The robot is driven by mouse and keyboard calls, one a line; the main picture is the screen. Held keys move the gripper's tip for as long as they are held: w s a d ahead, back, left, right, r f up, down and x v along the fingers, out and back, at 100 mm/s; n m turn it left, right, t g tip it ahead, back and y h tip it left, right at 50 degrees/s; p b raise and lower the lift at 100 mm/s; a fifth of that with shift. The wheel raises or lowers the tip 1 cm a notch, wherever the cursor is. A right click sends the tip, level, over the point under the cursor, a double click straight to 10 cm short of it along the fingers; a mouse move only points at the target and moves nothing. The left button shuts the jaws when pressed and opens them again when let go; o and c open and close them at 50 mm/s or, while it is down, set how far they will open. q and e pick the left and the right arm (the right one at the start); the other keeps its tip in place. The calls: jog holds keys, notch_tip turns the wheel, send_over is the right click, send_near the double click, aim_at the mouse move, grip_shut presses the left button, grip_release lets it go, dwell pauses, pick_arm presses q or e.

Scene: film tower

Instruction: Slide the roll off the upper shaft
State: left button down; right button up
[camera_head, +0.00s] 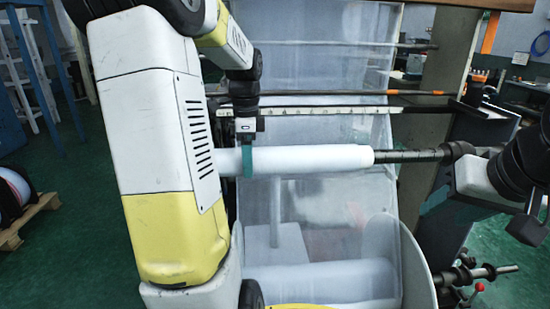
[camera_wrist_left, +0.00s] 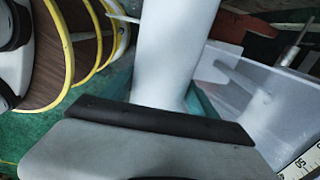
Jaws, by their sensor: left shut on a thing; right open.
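A long white roll (camera_head: 310,160) lies level on the black upper shaft (camera_head: 405,156). The bare shaft shows to the right of the roll and runs to a dark end near my right arm. My left gripper (camera_head: 247,161) is shut around the roll toward its left part, with teal fingers against it. In the left wrist view the roll (camera_wrist_left: 172,50) runs up from the teal fingers (camera_wrist_left: 203,105). The roll's left end is hidden behind my left arm in the head view. My right gripper (camera_head: 440,201) is open and empty, below the shaft's right part.
Translucent film sheets (camera_head: 320,60) hang behind the roll, and a lower white roll (camera_head: 320,282) sits beneath. A black rod with orange marks (camera_head: 385,92) and a ruled strip (camera_head: 330,112) cross above. A post (camera_head: 445,75) stands at the right.

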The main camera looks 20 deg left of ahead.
pick_arm(q)
jog(key=shift+s+a, duration=0.55)
jog(key=shift+a, duration=0.75)
jog(key=shift+s+a, duration=0.5)
jog(key=shift+a, duration=0.85)
jog(key=shift+s+a, duration=0.55)
jog(key=shift+a, duration=0.75)
jog(key=shift+s+a, duration=1.05)
jog(key=shift+a, duration=1.4)
jog(key=shift+s+a, duration=1)
jog(key=shift+a, duration=1.5)
jog(key=shift+s+a, duration=1.05)
jog(key=shift+a, duration=1.4)
jog(key=s+a, duration=0.3)
jog(key=a, duration=0.4)
jog(key=s+a, duration=0.3)
jog(key=a, duration=0.4)
jog(key=shift+a, duration=0.4)
jog(key=shift+s+r, duration=0.1)
jog(key=shift+s, duration=0.05)
